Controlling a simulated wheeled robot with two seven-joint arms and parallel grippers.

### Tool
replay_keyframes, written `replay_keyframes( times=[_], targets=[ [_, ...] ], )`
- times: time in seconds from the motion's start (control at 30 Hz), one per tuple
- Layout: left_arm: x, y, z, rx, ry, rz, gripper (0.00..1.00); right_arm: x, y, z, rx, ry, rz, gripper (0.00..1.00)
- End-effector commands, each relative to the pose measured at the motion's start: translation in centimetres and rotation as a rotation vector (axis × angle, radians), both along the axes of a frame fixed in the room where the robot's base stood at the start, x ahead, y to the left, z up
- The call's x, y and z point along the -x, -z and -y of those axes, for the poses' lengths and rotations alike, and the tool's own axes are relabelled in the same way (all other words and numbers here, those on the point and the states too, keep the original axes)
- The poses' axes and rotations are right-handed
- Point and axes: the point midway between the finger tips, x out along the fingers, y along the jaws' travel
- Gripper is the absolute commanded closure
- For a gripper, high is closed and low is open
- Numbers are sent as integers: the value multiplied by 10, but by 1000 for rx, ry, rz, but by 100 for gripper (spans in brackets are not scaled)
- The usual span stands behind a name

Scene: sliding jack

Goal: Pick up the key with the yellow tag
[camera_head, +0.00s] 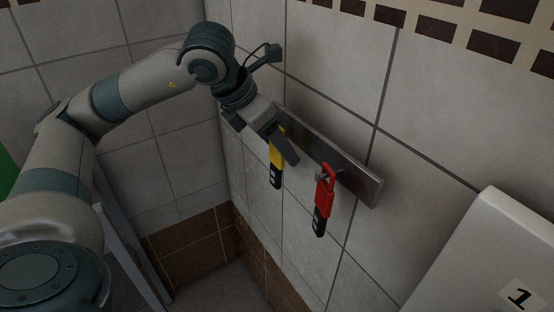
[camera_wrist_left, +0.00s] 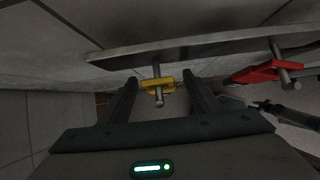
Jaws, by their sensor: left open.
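The key with the yellow tag (camera_head: 275,161) hangs from a metal rack (camera_head: 365,187) on the tiled wall. Its lower end is black. In the left wrist view the yellow tag (camera_wrist_left: 152,86) shows around a peg (camera_wrist_left: 157,70), between my finger tips but slightly beyond them. My left gripper (camera_head: 283,148) is at the key, and one finger partly covers the tag in the head view. In the left wrist view the left gripper (camera_wrist_left: 160,88) is open, with gaps on both sides of the tag.
A red-tagged key (camera_head: 325,186) hangs on the rack to the right; it also shows in the left wrist view (camera_wrist_left: 262,73). A white box marked 1 (camera_head: 490,255) stands at the lower right. The wall lies close behind the rack.

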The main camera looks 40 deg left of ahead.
Motion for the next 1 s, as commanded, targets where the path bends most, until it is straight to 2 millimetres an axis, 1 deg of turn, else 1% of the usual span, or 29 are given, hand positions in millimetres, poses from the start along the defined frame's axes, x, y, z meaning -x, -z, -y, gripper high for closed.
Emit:
replay_keyframes(
  times=[0.23,0.27,0.3,0.37,0.4,0.43,0.47,0.8,1.0],
  targets=[
    [0,0,0,0,0,0,42,0,0,0,0,0,0,67],
    [0,0,0,0,0,0,45,0,0,0,0,0,0,67],
    [0,0,0,0,0,0,54,0,0,0,0,0,0,67],
    [0,0,0,0,0,0,68,0,0,0,0,0,0,67],
    [0,0,0,0,0,0,78,0,0,0,0,0,0,67],
    [0,0,0,0,0,0,85,0,0,0,0,0,0,67],
    [0,0,0,0,0,0,87,0,0,0,0,0,0,67],
    [0,-1,0,0,0,1,87,0,1,-1,-1,0,0,67],
    [-1,-8,0,2,-1,4,87,0,7,-3,-3,1,0,67]
  ],
)
